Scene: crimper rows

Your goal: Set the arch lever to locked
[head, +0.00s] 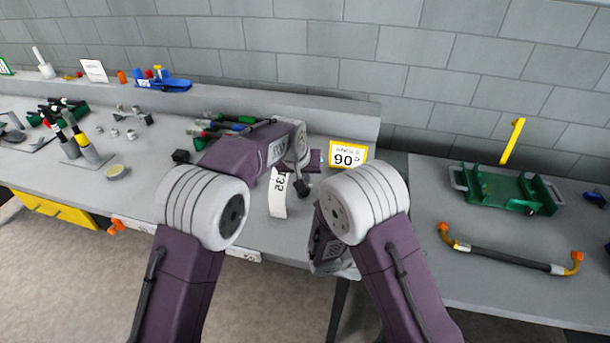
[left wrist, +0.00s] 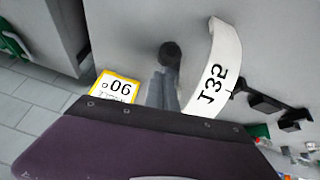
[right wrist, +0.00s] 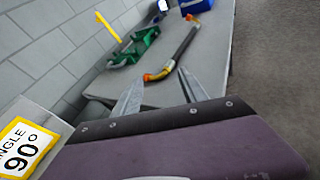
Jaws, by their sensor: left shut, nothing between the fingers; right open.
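I cannot make out a lever marked locked. A black round knob (left wrist: 169,53) stands just beyond the tips of my left gripper (left wrist: 162,76), beside a curved white strip (left wrist: 217,68) with printed digits. I cannot tell whether they touch. The knob (head: 303,187) and strip (head: 278,197) also show in the head view at the bench front. My left gripper (head: 302,166) is shut and empty above them. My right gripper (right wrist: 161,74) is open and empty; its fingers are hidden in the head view.
A yellow-framed angle 90 sign (head: 347,155) stands right of the knob. On the right bench lie a green tray (head: 490,188) and a dark tube with orange ends (head: 505,260). Several hand tools (head: 228,122) lie behind my left arm. A gap separates the benches.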

